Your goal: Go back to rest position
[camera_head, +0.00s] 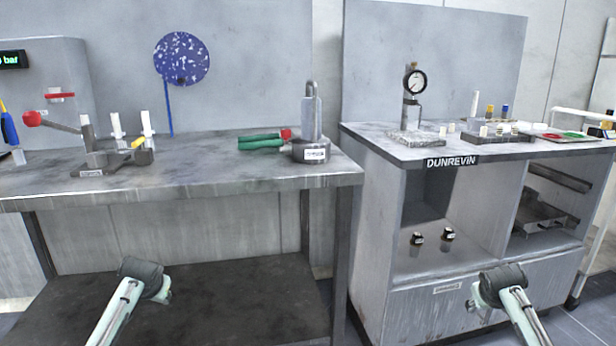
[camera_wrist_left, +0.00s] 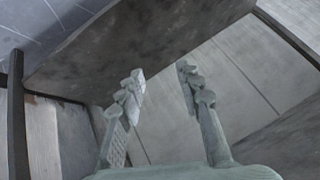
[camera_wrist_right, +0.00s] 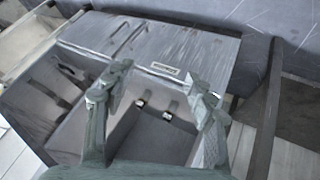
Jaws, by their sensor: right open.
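My left arm (camera_head: 140,285) comes in low at the left of the head view, in front of the left bench's lower shelf. In the left wrist view my left gripper (camera_wrist_left: 160,75) has its two fingers apart with nothing between them. My right arm (camera_head: 498,290) is low at the right of the head view, in front of the cabinet's drawer front. In the right wrist view my right gripper (camera_wrist_right: 160,85) is open and empty, with the cabinet behind it. Neither gripper's fingertips show clearly in the head view.
The cabinet (camera_head: 370,230) holds a dial gauge stand (camera_head: 414,85) on top and two small dark-capped bottles (camera_head: 447,235) inside. A blue speckled disc (camera_head: 182,58) hangs behind.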

